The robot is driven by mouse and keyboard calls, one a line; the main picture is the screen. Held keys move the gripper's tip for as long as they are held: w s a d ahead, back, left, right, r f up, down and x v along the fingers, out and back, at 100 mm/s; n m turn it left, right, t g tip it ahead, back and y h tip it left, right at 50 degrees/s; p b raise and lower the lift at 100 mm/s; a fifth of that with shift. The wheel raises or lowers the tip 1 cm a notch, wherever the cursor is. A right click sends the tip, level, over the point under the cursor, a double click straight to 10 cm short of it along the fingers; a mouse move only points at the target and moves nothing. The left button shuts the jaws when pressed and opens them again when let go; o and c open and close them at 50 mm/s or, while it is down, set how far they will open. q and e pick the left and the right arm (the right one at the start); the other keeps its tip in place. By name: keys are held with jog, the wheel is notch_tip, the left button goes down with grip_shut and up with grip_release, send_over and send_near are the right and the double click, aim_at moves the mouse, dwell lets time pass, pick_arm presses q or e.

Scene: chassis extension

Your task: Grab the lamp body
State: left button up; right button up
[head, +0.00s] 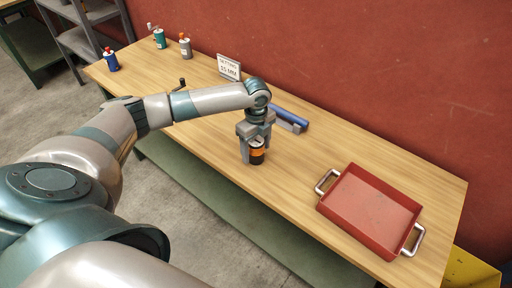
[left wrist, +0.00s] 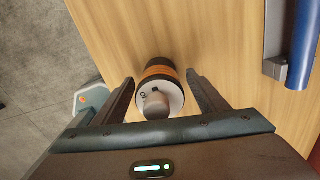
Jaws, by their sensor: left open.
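The lamp body (head: 257,156) appears to be the black cylinder with an orange band, on the wooden table (head: 310,200) near its front edge. The left wrist view shows it (left wrist: 158,88) end-on, with a pale top and a grey knob. My left gripper (head: 256,148) points down over it from above. In the left wrist view my left gripper (left wrist: 160,80) is open, one finger on each side of the lamp body, with a visible gap on both sides. The fingers hide part of it in the head view. My right gripper is out of view.
A blue cylinder on a grey holder (head: 289,116) lies just behind the gripper. A red tray (head: 370,208) with metal handles stands at the right. A sign (head: 229,67) and several small bottles, one blue (head: 111,60), stand toward the back left. Table between gripper and tray is clear.

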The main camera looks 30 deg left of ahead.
pick_arm(q)
jog(key=shift+f, duration=0.7)
jog(key=shift+a, duration=0.1)
jog(key=shift+c, duration=0.7)
jog(key=c, duration=1.1)
jog(key=shift+r, duration=0.1)
